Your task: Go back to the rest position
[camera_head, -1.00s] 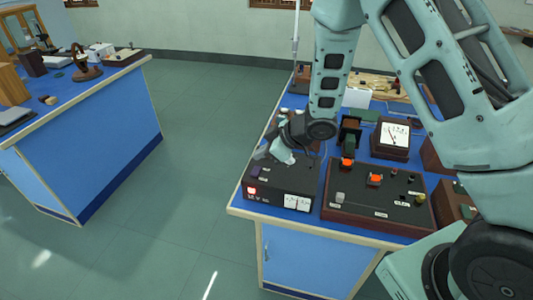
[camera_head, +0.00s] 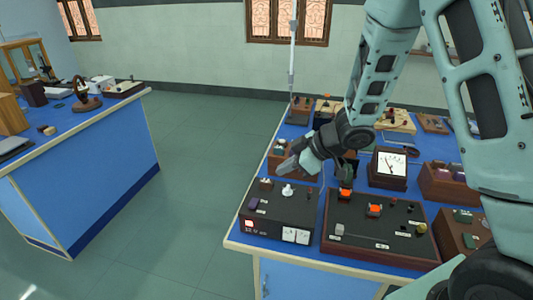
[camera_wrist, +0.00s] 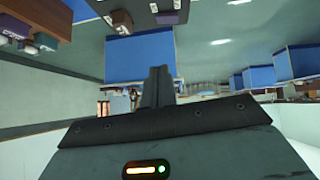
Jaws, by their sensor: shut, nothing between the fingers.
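My gripper (camera_head: 288,166) is shut and empty. In the head view it hangs above the back edge of the black power supply box (camera_head: 278,212), clear of its white knob (camera_head: 287,190). My arm reaches in from the right side of the picture. In the wrist view the closed fingers of my gripper (camera_wrist: 158,82) point away towards the room, with nothing between them. The wrist picture shows the room upside down.
The blue bench (camera_head: 240,240) carries a wide dark control box (camera_head: 365,236) with orange buttons, a white-faced meter (camera_head: 390,165) and wooden blocks. A thin upright rod (camera_head: 292,70) stands behind. Another blue bench (camera_head: 100,175) is at left, with open floor (camera_head: 190,190) between.

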